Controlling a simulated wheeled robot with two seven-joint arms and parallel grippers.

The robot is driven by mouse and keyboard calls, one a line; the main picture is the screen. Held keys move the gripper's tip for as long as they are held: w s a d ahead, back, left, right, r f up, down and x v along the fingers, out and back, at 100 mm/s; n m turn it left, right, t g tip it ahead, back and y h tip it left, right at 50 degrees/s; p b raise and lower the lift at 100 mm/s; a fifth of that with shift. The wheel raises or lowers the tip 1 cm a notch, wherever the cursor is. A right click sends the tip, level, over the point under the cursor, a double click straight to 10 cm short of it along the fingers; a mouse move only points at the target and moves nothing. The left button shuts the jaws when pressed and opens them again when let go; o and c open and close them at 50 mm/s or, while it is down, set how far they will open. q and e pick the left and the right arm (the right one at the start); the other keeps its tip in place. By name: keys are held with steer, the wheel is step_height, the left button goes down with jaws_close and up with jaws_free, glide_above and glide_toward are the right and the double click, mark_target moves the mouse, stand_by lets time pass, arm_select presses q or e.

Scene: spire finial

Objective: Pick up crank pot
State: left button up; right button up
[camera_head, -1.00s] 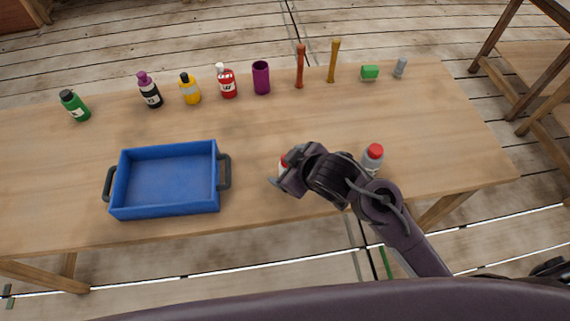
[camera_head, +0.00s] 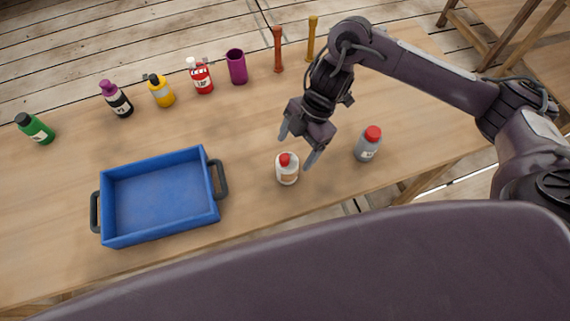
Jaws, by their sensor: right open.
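No object in view is clearly marked as the crank pot. A small white bottle with a red cap and a label (camera_head: 287,170) stands upright on the table, right of the blue tray. My right gripper (camera_head: 298,148) is open above and just behind it, fingers pointing down, with nothing between them. I cannot tell how high the fingertips are above the table. A grey bottle with a red cap (camera_head: 367,146) stands upright to the right of the gripper. My left gripper is not in view.
A blue tray (camera_head: 160,196) with dark handles sits empty on the wooden table (camera_head: 225,125). Along the back stand green (camera_head: 36,129), black-and-purple (camera_head: 117,99), yellow (camera_head: 161,91) and red (camera_head: 201,77) bottles, a purple cup (camera_head: 237,67), and orange (camera_head: 278,50) and yellow (camera_head: 311,40) sticks.

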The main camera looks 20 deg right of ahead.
mark_target(290, 154)
steer(key=x, duration=0.4)
steer(key=p+x, duration=0.1)
steer(key=x, duration=0.1)
steer(key=shift+w+a, duration=0.1)
steer(key=shift+w, duration=0.25)
steer(key=c, duration=1.3)
steer(key=shift+c, duration=0.7)
steer(key=shift+r, duration=0.1)
